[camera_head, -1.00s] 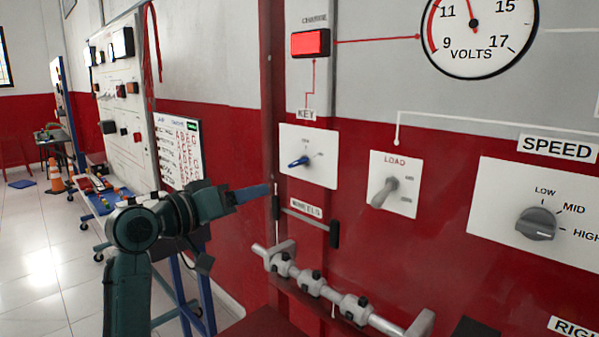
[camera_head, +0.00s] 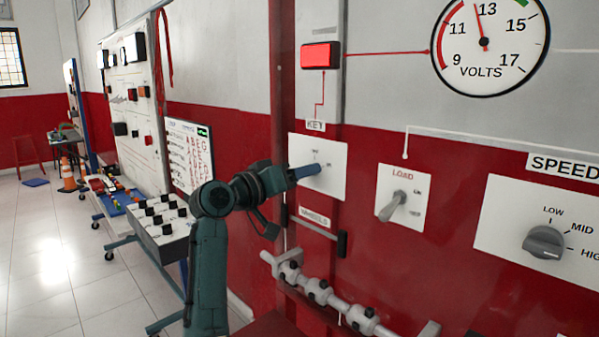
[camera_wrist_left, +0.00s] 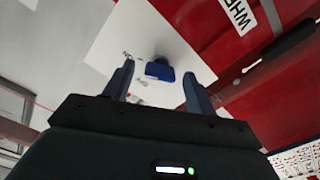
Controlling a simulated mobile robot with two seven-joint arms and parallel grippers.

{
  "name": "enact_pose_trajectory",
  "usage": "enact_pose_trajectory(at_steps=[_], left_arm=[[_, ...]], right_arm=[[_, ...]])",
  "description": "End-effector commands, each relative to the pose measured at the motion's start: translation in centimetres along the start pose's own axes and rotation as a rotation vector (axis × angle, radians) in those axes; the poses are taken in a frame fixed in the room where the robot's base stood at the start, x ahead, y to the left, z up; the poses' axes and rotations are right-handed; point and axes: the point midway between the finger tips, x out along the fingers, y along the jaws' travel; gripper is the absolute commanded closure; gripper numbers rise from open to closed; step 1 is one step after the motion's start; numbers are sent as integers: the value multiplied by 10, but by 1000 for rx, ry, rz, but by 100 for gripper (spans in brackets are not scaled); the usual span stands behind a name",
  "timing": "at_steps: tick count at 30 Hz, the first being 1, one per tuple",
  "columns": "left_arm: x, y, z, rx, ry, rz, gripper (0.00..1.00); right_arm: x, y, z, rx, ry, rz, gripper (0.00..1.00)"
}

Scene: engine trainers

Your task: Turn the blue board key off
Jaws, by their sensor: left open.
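The blue key knob (camera_wrist_left: 160,71) sits on a white plate (camera_head: 334,186) under the KEY label on the red and grey board. In the head view my left gripper (camera_head: 312,171) is at the plate and hides the knob. In the left wrist view my left gripper (camera_wrist_left: 160,87) is open, with one finger on either side of the knob and the knob near the fingertips. I cannot tell whether a finger touches it. My right gripper is not in view.
A LOAD switch (camera_head: 393,206) and a SPEED knob (camera_head: 543,242) are to the right. A metal bar with clamps (camera_head: 318,291) and a WHEELS handle (camera_head: 342,243) are below the key plate. A lit red lamp (camera_head: 320,56) is above. Open floor is at left.

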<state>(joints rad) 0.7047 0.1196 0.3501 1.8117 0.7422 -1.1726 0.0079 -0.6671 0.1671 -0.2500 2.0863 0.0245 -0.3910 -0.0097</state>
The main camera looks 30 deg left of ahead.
Motion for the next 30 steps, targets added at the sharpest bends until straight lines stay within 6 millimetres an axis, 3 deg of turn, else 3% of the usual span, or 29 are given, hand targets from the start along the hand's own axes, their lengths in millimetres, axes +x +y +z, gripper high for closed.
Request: enact_pose_trajectory(at_steps=[11,27,30], left_arm=[[6,0,1,1,-1,-1,44],[5,0,1,1,-1,-1,88],[5,0,0,-1,-1,-1,88]], right_arm=[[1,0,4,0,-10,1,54],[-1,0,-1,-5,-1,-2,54],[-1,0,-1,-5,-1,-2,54]])
